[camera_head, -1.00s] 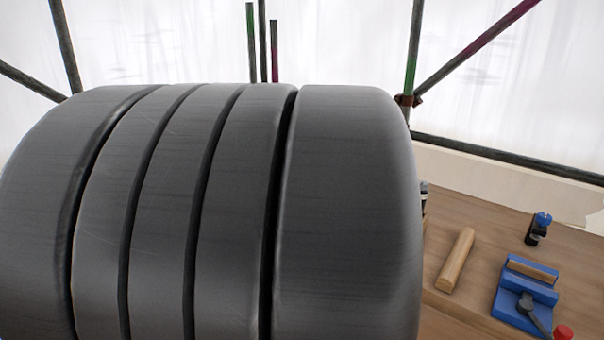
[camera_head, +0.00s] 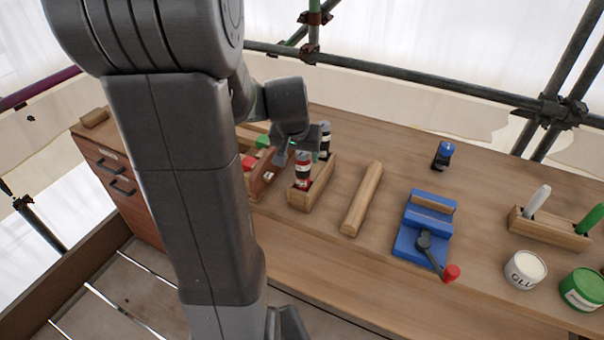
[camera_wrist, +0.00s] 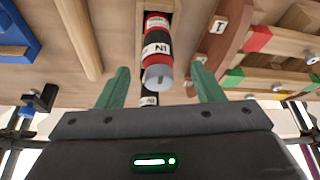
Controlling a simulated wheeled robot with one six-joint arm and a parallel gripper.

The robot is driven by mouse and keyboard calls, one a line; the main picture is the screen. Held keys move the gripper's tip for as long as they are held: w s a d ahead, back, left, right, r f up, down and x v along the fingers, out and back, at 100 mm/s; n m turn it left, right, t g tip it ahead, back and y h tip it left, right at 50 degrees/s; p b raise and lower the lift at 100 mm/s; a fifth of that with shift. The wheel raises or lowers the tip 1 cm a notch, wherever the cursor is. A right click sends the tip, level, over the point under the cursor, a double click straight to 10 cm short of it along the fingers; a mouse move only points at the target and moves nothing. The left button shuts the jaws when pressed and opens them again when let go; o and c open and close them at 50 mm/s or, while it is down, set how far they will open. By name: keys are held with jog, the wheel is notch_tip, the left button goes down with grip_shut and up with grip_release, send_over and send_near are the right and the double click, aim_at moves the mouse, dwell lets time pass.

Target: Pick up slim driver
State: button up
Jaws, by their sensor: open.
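Two drivers with black, red and white-labelled handles and grey ends stand in a small wooden rack (camera_head: 321,184). I cannot tell for sure which is the slim driver. The front driver (camera_head: 303,170) shows in the wrist view (camera_wrist: 157,45), upper middle, with a white label. The rear driver (camera_head: 325,140) is partly hidden behind it in the wrist view (camera_wrist: 149,99). My gripper (camera_wrist: 160,70) is open, its green fingers either side of the front driver's grey end, with gaps on both sides. In the head view my gripper (camera_head: 303,142) is just above the rack, partly hidden by my wrist.
A wooden bar (camera_head: 362,198) and a blue vise (camera_head: 425,228) with a red-knobbed lever lie right of the rack. A wooden box with red and green pieces (camera_head: 258,165) stands close on its left. Farther right are a glue pot (camera_head: 524,270) and a marker rack (camera_head: 549,229).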

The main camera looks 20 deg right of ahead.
aim_at(302, 160)
jog(key=shift+p+x, duration=0.5)
jog(key=shift+x, duration=3.1)
jog(key=shift+d, duration=0.15)
jog(key=shift+r, duration=0.1)
jog(key=c, duration=1.3)
jog(key=shift+r, duration=0.1)
